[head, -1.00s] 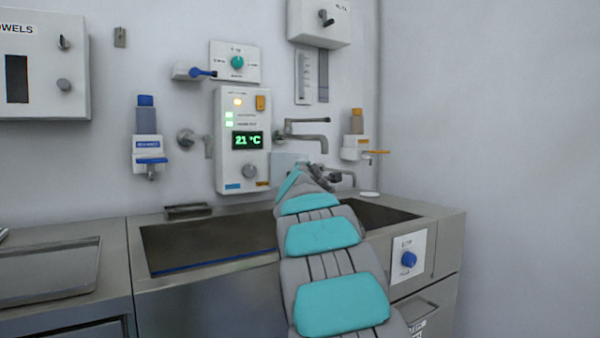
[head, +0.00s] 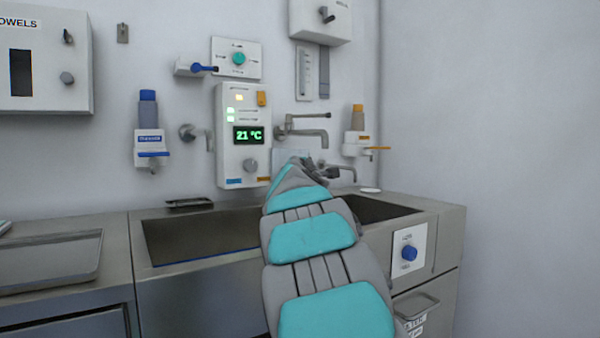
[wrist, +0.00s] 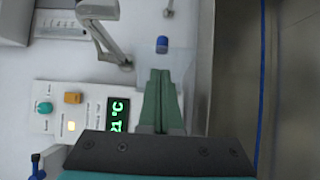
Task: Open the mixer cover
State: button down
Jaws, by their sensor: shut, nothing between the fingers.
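A pale, see-through panel that looks like the mixer cover (head: 281,157) is on the wall just right of the temperature unit, partly hidden behind my arm. In the wrist view the panel (wrist: 191,62) shows around and beyond my fingers, with a small blue knob (wrist: 162,44) just ahead of the tips. My gripper (wrist: 161,72) has its two green fingers together, with nothing between them. The fingertips overlap the panel in the picture; I cannot tell whether they touch it. The panel looks closed against the wall. In the head view my arm hides most of the gripper.
The wall unit (head: 229,165) reading 21 °C is left of the panel. A long metal tap (head: 308,132) sticks out above it, and another spout (head: 340,172) lies to its right. A steel sink (head: 150,225) lies below. Soap dispensers (head: 148,146) flank the area.

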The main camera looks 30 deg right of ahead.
jog(key=s, duration=0.7)
jog(key=shift+s+d, duration=0.2)
jog(key=shift+s, duration=0.1)
